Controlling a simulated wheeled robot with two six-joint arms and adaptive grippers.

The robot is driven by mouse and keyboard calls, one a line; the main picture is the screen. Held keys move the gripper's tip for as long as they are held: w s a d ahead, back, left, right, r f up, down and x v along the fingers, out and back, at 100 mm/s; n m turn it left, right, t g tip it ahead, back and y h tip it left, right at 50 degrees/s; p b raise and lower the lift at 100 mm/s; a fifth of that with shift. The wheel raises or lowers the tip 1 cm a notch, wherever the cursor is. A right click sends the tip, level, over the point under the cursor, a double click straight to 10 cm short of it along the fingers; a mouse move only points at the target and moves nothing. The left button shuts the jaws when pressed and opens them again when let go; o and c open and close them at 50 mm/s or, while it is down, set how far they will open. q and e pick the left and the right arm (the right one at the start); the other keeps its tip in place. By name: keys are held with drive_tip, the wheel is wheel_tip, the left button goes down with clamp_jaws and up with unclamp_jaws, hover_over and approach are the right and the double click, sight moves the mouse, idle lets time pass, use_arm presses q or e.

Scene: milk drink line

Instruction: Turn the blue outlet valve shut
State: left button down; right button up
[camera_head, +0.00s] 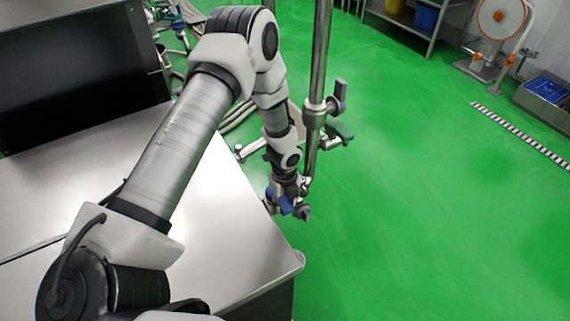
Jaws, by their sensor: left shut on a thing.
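The blue outlet valve handle (286,205) shows low beside the steel pipe, just past the edge of the steel table. My left arm reaches across the table, and my left gripper (290,195) is at the blue handle, shut on it. The fingers are small here and partly overlap the handle, so the exact grip and the valve's angle are hard to tell. My right gripper is not in view.
A vertical steel pipe (319,70) with a clamp and grey lever (339,95) stands close to my left forearm. The steel table (225,245) lies under my arm. A black cabinet (80,75) is at the back left. Green floor (430,210) is open to the right.

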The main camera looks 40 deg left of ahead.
sight(284, 204)
use_arm(q)
drive_tip(key=shift+s+f, duration=0.1)
drive_tip(key=c, duration=0.7)
unclamp_jaws()
wheel_tip(284, 204, up, 12)
